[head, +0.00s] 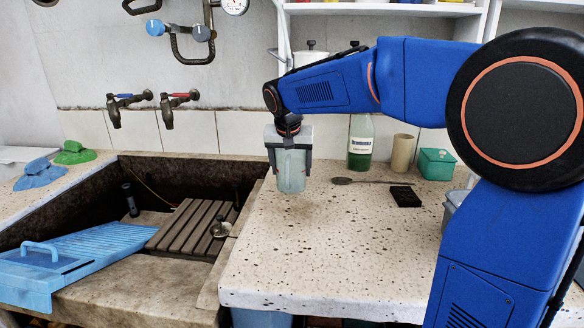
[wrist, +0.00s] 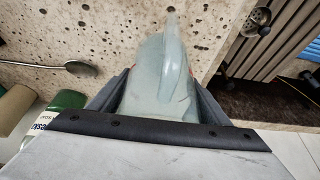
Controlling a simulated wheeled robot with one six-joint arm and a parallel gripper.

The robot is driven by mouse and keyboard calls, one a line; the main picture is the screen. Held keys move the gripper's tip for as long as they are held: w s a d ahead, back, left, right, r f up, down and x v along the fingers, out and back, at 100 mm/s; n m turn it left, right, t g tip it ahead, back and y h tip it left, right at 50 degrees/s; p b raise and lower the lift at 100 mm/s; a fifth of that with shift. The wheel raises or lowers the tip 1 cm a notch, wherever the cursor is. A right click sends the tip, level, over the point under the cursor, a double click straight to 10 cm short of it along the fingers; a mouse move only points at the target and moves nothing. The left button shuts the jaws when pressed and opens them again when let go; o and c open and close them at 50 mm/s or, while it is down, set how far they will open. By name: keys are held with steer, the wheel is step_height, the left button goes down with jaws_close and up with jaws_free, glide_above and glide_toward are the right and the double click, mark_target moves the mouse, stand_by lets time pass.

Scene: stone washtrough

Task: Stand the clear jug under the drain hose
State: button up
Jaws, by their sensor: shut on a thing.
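The clear jug (head: 291,180) is pale and greenish, and upright in the head view. My gripper (head: 289,172) is shut on it from above, a finger on either side. The jug is over the left back part of the speckled counter (head: 330,245), close to the trough edge; I cannot tell whether its base touches the stone. In the wrist view the jug (wrist: 160,70) fills the space between the fingers, with a ridge facing the camera. I cannot make out the drain hose for certain; a thin grey pipe (head: 283,35) runs down the wall behind my arm.
A green bottle (head: 361,140), tan cup (head: 402,152), green box (head: 436,164), spoon (head: 365,181) and dark block (head: 405,196) lie right of the jug.

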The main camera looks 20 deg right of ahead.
mark_target(289, 154)
steer(key=shift+f, duration=0.2)
steer(key=o, duration=1.1)
steer(key=shift+r, duration=0.1)
steer(key=v, duration=1.2)
steer(key=shift+s+r, duration=0.1)
steer(key=x, duration=1.2)
steer(key=shift+f, duration=0.25)
steer(key=shift+r, duration=0.3)
steer(key=shift+r, duration=0.1)
